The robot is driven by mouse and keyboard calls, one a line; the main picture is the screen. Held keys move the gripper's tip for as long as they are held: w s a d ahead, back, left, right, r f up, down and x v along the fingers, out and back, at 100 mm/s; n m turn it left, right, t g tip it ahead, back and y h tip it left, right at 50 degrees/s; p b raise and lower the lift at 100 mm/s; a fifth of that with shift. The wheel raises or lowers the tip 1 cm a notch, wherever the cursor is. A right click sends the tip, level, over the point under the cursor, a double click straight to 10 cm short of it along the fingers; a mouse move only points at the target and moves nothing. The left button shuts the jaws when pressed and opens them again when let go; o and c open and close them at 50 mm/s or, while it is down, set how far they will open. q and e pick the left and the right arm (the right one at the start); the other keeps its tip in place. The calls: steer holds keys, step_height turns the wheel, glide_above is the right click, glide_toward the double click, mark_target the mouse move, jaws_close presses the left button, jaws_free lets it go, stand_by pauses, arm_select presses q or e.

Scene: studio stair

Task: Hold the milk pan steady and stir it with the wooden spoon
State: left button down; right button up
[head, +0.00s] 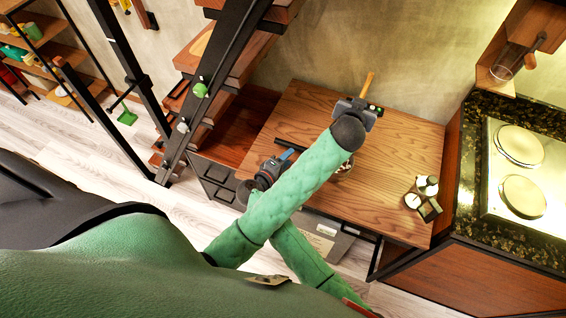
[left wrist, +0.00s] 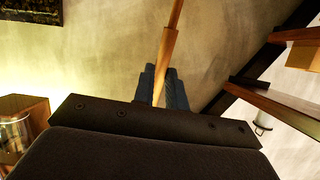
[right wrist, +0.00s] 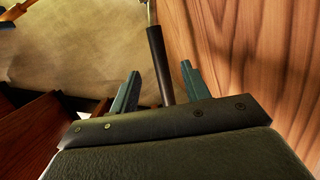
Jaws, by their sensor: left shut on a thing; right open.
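My left gripper (head: 366,104) is shut on the wooden spoon (head: 370,82), above the back of the wooden table (head: 405,145). The spoon's shaft also shows between the closed fingers in the left wrist view (left wrist: 168,45). The milk pan (head: 347,164) is mostly hidden behind my left forearm, with only a bit of its rim showing. Its black handle (head: 291,146) points left. My right gripper (head: 284,156) is open at the handle. In the right wrist view the handle (right wrist: 160,62) lies between the spread fingers, with a gap on each side.
Small white-lidded jars (head: 427,186) stand at the table's right front. A hob (head: 490,195) on a dark counter is to the right. A black-railed stair (head: 222,75) rises at the left. My arms cross over the table's front.

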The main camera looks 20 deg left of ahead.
steer(key=x, duration=0.9)
steer(key=shift+w+d, duration=0.1)
steer(key=shift+w, duration=0.25)
steer(key=c, duration=0.3)
steer(key=shift+c, duration=0.2)
jaws_close()
stand_by(0.7)
